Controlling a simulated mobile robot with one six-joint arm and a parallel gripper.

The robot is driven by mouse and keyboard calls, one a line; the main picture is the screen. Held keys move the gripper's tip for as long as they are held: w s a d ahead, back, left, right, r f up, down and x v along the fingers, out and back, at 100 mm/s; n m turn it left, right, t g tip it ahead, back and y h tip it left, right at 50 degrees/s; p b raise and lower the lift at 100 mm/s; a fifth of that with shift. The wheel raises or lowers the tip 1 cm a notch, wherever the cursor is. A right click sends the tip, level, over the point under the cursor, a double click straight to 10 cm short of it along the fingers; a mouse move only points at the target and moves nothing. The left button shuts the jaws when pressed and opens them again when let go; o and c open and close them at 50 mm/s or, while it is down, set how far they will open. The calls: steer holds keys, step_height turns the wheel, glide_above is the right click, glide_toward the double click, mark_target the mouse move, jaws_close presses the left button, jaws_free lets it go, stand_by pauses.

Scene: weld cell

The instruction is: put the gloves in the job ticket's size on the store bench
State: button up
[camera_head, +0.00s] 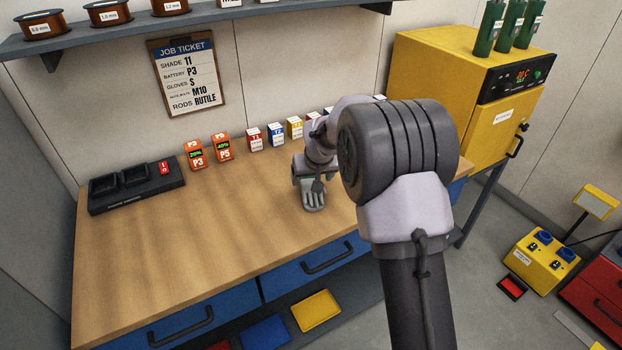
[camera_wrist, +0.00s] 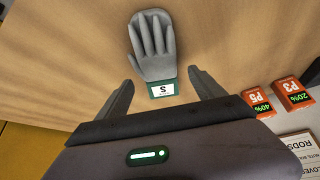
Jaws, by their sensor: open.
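The job ticket (camera_head: 187,76) hangs on the wall and reads gloves S. A grey glove (camera_wrist: 153,46) with a green cuff and a white label reading S (camera_wrist: 162,89) lies on the wooden bench (camera_head: 150,240). It also shows in the head view (camera_head: 313,196), just below my wrist. My gripper (camera_wrist: 158,88) is open, with one finger on each side of the glove's cuff and a gap to each. In the head view my arm hides most of the gripper and part of the bench behind it.
Two orange batteries (camera_head: 194,155) (camera_head: 222,148) and a row of small boxes (camera_head: 254,140) stand along the bench's back. A black charger (camera_head: 137,187) is at the back left. A yellow oven (camera_head: 450,85) stands right. The bench's front left is clear.

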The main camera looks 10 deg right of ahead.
steer(key=s+a+r+m+p, duration=0.1)
steer(key=s+r+m+p, duration=0.1)
steer(key=s+r, duration=1.75)
steer(key=s+a+m+y, duration=0.2)
steer(key=s+a, duration=0.1)
steer(key=s, duration=1.9)
steer(key=shift+s+f, duration=0.15)
steer(key=shift+f, duration=0.3)
